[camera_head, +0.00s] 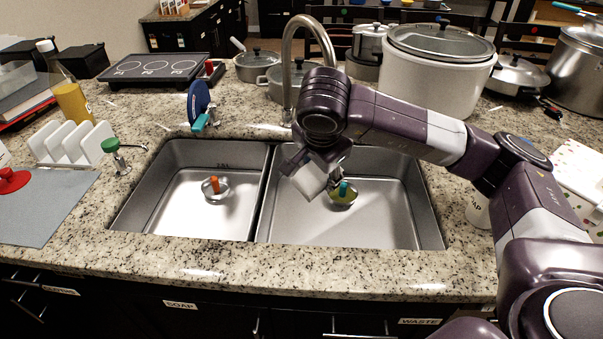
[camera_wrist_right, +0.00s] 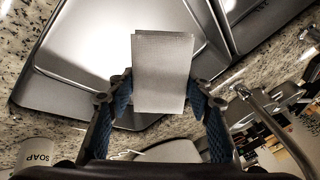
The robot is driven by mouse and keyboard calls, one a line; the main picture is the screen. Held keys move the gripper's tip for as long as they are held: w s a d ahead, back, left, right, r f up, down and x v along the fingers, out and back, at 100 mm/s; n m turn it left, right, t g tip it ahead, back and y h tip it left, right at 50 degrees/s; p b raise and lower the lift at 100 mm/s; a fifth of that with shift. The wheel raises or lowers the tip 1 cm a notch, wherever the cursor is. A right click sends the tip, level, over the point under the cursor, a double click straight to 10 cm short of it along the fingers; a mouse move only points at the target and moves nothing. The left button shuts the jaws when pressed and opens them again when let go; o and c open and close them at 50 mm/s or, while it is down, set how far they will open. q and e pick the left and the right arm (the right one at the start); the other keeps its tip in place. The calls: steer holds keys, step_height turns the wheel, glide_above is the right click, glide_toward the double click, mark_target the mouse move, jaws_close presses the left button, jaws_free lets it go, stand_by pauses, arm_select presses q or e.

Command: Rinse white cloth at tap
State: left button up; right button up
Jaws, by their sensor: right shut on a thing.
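My right gripper (camera_head: 325,160) reaches over the right basin (camera_head: 400,215) of the sink. It is shut on the white cloth (camera_head: 308,180), which hangs tilted above the basin. The right wrist view also shows the cloth (camera_wrist_right: 163,72) as a pale grey-white rectangle between the two blue-padded fingers. The curved metal tap (camera_head: 287,70) stands behind the sink, near the divider, with the cloth lower and in front of it. I cannot tell whether water runs; no stream shows. My left gripper is out of view.
The left basin (camera_head: 180,215) has an orange-knobbed drain piece (camera_head: 215,188); a teal-knobbed one (camera_head: 343,193) sits in the right basin. A blue round brush (camera_head: 199,102) and green-topped dispenser (camera_head: 112,147) stand beside the sink. A large white pot (camera_head: 430,80) is behind my arm.

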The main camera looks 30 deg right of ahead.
steer(key=shift+d+f, duration=0.1)
steer(key=shift+d, duration=0.2)
steer(key=shift+w+d, duration=0.15)
steer(key=shift+w, duration=0.2)
steer(key=shift+w+d+f, duration=0.15)
steer(key=shift+w+d, duration=0.15)
steer(key=shift+w, duration=0.25)
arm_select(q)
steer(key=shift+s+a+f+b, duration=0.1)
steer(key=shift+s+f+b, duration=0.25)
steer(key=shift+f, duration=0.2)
arm_select(e)
steer(key=w+d+f, duration=0.2)
steer(key=w+d, duration=0.4)
steer(key=w, duration=0.4)
steer(key=shift+w+f, duration=0.2)
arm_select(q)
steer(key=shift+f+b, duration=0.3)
arm_select(e)
steer(key=s+a, duration=0.4)
steer(key=s, duration=0.3)
stand_by(0.7)
